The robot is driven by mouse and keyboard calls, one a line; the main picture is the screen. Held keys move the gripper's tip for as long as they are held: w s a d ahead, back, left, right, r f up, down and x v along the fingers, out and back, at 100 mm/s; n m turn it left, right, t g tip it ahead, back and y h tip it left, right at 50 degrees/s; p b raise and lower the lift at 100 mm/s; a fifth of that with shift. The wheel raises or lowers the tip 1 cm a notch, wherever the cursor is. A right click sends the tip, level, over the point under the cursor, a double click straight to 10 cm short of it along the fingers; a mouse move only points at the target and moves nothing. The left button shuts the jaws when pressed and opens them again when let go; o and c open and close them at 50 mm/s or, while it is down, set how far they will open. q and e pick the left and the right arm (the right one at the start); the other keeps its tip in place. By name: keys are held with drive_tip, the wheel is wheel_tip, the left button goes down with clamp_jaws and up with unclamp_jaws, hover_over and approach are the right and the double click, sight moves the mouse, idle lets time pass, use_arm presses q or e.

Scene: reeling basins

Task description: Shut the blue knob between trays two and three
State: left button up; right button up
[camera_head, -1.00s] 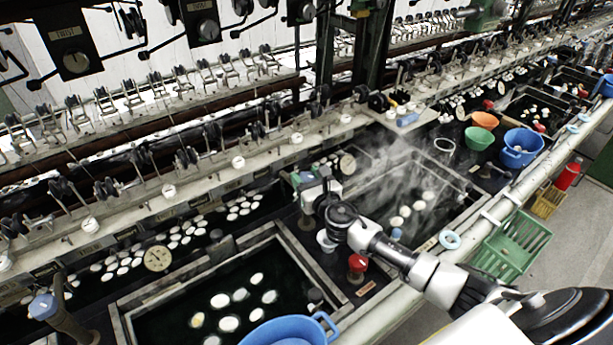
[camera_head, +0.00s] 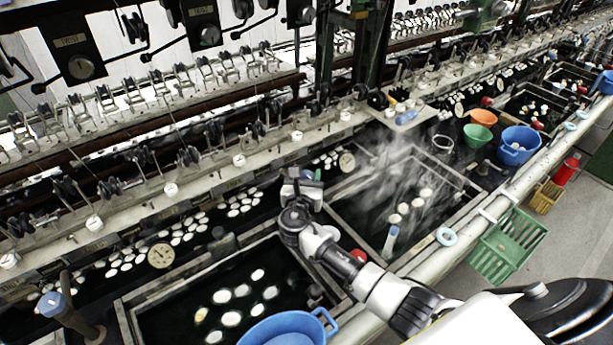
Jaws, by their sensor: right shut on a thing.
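My right arm reaches in from the lower right. Its gripper (camera_head: 302,183) is at the back of the divider between the near tray (camera_head: 128,318) and the steaming tray (camera_head: 408,262). It is shut on a small blue knob (camera_head: 308,174), mostly hidden by the jaws, so its turn angle cannot be read. A red knob (camera_head: 358,256) shows on the same divider, partly behind my arm. Another blue knob (camera_head: 52,302) stands on a pipe at the far left. My left gripper is not in view.
A blue basin (camera_head: 318,325) sits at the near tray's front edge. Round dials (camera_head: 160,255) and a reeling frame line the back. Steam rises over the tray right of my arm. Green and orange bowls, a blue bucket (camera_head: 519,140) and a green crate (camera_head: 508,245) are at the right.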

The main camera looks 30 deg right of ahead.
idle(0.3)
drive_tip(key=o, duration=0.9)
drive_tip(key=shift+b+v, duration=1)
drive_tip(key=shift+v, duration=4.4)
drive_tip(key=shift+w+a, duration=0.1)
drive_tip(key=shift+a, duration=0.05)
